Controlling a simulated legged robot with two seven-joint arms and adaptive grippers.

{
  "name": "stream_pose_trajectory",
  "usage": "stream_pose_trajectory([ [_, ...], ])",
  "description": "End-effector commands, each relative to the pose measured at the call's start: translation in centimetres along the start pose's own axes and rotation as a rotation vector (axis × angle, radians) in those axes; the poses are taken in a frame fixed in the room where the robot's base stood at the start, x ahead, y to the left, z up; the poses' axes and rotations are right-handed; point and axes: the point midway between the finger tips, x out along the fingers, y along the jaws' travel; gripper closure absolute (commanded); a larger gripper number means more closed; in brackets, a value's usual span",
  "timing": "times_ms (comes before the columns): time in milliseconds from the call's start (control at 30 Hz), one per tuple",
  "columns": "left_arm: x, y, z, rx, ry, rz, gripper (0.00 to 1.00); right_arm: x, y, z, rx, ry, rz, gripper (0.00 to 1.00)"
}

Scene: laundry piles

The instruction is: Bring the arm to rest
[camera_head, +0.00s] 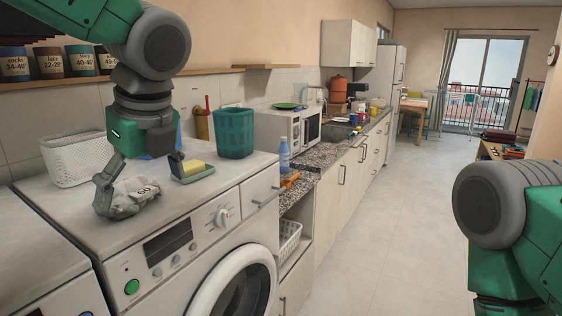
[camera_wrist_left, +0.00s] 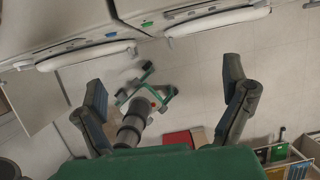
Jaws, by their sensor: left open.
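My left gripper (camera_head: 138,184) is above the top of the white washing machine (camera_head: 222,196) in the head view, pointing down. Its two fingers are spread apart. A crumpled grey cloth (camera_head: 130,203) shows at the lower left finger; I cannot tell whether they touch. In the left wrist view the gripper (camera_wrist_left: 165,75) is open, with nothing between its fingers but floor and what looks like my own base further off. My right arm (camera_head: 490,205) shows at the right edge of the head view, but its gripper is out of view.
A white basket (camera_head: 78,158), a teal basket (camera_head: 234,133) and a yellow sponge on a dish (camera_head: 193,170) stand on the machine. A blue bottle (camera_head: 284,154) stands on the counter beyond. Jars (camera_head: 50,63) line the shelf at left. The floor (camera_head: 380,220) is clear.

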Motion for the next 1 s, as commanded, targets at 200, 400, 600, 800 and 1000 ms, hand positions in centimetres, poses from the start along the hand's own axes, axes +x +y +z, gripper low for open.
stream_pose_trajectory([
  [200,5.3,-0.2,-1.7,-0.111,0.077,0.003,0.07,0.1,0.0,0.0,0.001,0.001,0.0,0.6],
  [400,11.8,0.4,-4.4,-0.286,0.173,0.015,0.07,0.0,0.0,0.0,0.0,0.0,0.0,0.6],
  [600,21.6,2.6,-9.6,-0.606,0.299,0.078,0.07,0.0,0.0,0.0,0.0,0.0,0.0,0.6],
  [800,32.3,9.8,-16.4,-1.131,0.382,0.206,0.07,0.1,0.0,0.0,0.0,0.0,0.0,0.6],
  [1000,38.2,18.3,-20.5,-1.604,0.34,0.298,0.07,0.0,0.0,0.0,0.0,0.0,0.0,0.6],
])
